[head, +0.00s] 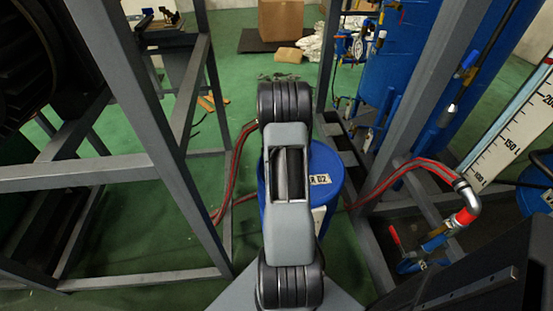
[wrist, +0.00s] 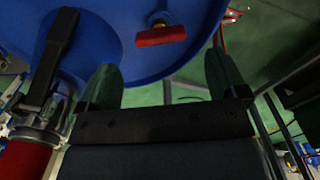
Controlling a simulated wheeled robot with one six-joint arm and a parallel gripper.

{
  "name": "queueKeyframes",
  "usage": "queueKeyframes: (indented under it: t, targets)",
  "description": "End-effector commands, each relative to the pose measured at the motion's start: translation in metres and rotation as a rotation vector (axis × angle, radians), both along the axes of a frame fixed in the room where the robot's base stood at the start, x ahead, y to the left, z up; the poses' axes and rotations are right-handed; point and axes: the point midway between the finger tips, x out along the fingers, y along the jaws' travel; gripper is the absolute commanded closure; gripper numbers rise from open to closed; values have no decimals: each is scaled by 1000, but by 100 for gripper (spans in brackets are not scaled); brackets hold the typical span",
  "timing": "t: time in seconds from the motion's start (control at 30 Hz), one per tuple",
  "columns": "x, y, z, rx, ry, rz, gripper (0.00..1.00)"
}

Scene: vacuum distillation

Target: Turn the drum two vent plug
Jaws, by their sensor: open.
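The blue drum (head: 328,165), with a white label ending in D2, stands on the floor in the head view, partly hidden behind my arm. In the wrist view its blue lid (wrist: 200,15) fills the top. A red bar handle on a small brass fitting (wrist: 160,35), apparently the vent plug, sits near the lid's edge. My gripper (wrist: 163,82) is open and empty. Its two dark green fingers are spread left and right below the red handle in the picture, and I see no contact. In the head view my gripper is hidden by the arm.
A black lever (wrist: 55,55) and a clear clamped fitting with a red hose (wrist: 28,160) are at left in the wrist view. Grey steel frames (head: 180,150) stand on both sides of the drum. Red hoses (head: 235,180) run near it. Green floor shows between the frames.

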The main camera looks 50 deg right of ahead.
Motion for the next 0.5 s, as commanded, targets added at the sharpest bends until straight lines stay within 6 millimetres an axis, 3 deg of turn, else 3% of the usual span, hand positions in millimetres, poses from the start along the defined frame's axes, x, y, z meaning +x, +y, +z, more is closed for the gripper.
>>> queueKeyframes:
  t: [0.2, 0.5]
  targets:
    - [0, 0, 45, -2, -2, 0, 8]
    - [0, 0, 76, 0, 0, 0, 8]
